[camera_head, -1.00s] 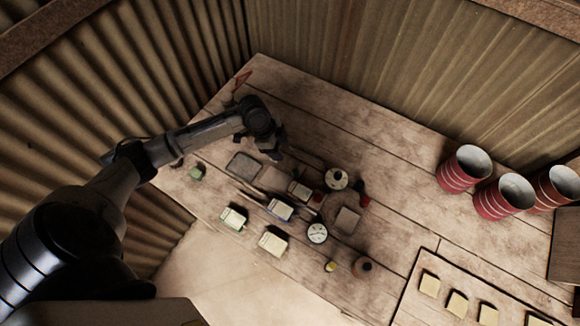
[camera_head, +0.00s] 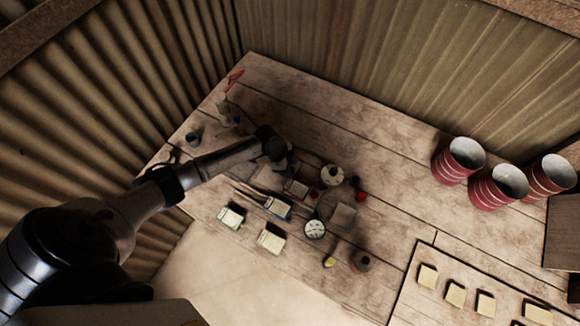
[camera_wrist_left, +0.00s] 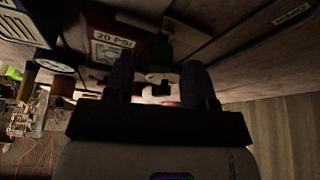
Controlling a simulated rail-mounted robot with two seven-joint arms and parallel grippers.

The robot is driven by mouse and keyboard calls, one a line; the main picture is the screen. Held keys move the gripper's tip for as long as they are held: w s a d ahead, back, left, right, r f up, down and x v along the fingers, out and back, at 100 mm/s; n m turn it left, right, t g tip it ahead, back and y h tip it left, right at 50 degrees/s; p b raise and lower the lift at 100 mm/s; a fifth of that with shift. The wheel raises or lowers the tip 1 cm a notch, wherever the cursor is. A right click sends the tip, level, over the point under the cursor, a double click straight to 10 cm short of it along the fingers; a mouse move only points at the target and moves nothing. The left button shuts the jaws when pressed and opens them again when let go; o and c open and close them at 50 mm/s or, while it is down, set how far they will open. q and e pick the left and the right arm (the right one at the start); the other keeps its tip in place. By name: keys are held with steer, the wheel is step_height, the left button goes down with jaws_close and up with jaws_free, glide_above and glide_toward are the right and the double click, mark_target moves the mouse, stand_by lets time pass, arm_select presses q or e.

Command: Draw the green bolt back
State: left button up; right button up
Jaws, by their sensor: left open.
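My left gripper (camera_head: 284,166) is low over the middle of the bench in the head view, covering part of the press area. In the left wrist view its two fingers (camera_wrist_left: 158,82) are apart. A small dark green part (camera_wrist_left: 158,48) shows just beyond and between the fingertips, with a dark piece below it. It may be the green bolt, but the shadow is too deep to tell. I cannot tell whether the fingers touch it. In the head view the arm hides that spot. My right gripper is not in view.
A green-edged box (camera_head: 231,216), a blue-edged box (camera_head: 277,208), a cream box (camera_head: 271,240) and a white dial (camera_head: 315,229) stand close by. A "20 PSI" plate (camera_wrist_left: 113,40) shows near the fingers. Red ribbed cups (camera_head: 497,186) stand far right.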

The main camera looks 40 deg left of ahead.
arm_select(q)
steer(key=shift+w+d+f, duration=0.1)
steer(key=shift+d+f, duration=0.05)
steer(key=shift+f, duration=0.2)
steer(key=shift+c, duration=0.5)
jaws_close()
